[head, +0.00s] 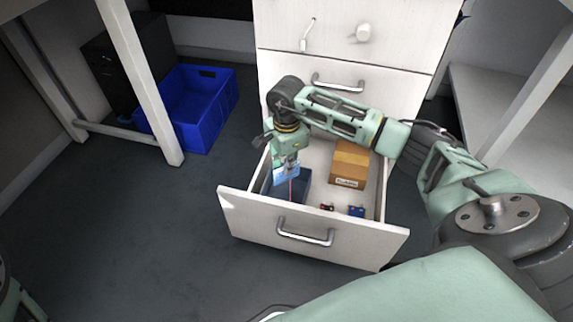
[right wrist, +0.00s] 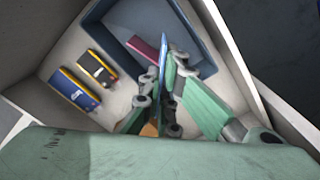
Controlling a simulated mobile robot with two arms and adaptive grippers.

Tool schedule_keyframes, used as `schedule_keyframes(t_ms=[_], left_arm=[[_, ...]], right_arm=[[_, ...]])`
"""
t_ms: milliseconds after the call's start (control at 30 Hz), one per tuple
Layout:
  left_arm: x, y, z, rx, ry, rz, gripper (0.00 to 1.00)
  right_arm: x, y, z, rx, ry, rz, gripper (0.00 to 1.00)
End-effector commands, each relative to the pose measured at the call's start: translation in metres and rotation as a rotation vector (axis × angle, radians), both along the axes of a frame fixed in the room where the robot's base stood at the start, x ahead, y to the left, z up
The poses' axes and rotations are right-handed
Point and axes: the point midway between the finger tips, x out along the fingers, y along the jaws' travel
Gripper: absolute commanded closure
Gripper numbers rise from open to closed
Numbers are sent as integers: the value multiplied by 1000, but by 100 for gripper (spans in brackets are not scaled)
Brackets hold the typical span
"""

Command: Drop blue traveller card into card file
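My right gripper (head: 289,163) points down into the open drawer (head: 330,238). It is shut on the light blue traveller card (head: 284,176), which stands nearly upright between its fingers. The dark blue card file (head: 303,187) lies in the left part of the drawer, below the gripper and card. In the right wrist view the card (right wrist: 163,58) shows edge-on over the file (right wrist: 196,24), between the fingers (right wrist: 163,88). I cannot tell how far the card reaches into the file. A pink card (right wrist: 143,47) is in the file. My left gripper is not in view.
A brown cardboard box (head: 350,165) sits at the drawer's back right. Two small packs, one dark with orange (head: 327,207) and one blue (head: 356,211), lie near the front wall. A blue crate (head: 197,105) stands on the floor at left.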

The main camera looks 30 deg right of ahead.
Motion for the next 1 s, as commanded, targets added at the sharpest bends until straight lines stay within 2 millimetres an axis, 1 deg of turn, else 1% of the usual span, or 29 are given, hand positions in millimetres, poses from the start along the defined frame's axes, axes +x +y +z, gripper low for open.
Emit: schedule_keyframes(t_ms=[233, 300, 500, 533, 833, 933, 1000], left_arm=[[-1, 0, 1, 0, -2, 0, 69], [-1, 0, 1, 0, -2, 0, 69], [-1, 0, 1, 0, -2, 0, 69], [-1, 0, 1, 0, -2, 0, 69], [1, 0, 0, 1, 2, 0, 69], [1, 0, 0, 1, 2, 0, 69], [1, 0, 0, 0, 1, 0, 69]], right_arm=[[0, 0, 0, 0, 0, 0, 100], [0, 0, 0, 0, 0, 0, 92], [0, 0, 0, 0, 0, 0, 75], [0, 0, 0, 0, 0, 0, 73], [0, 0, 1, 0, -1, 0, 73], [1, 0, 9, 0, -3, 0, 73], [2, 0, 19, -1, -4, 0, 73]])
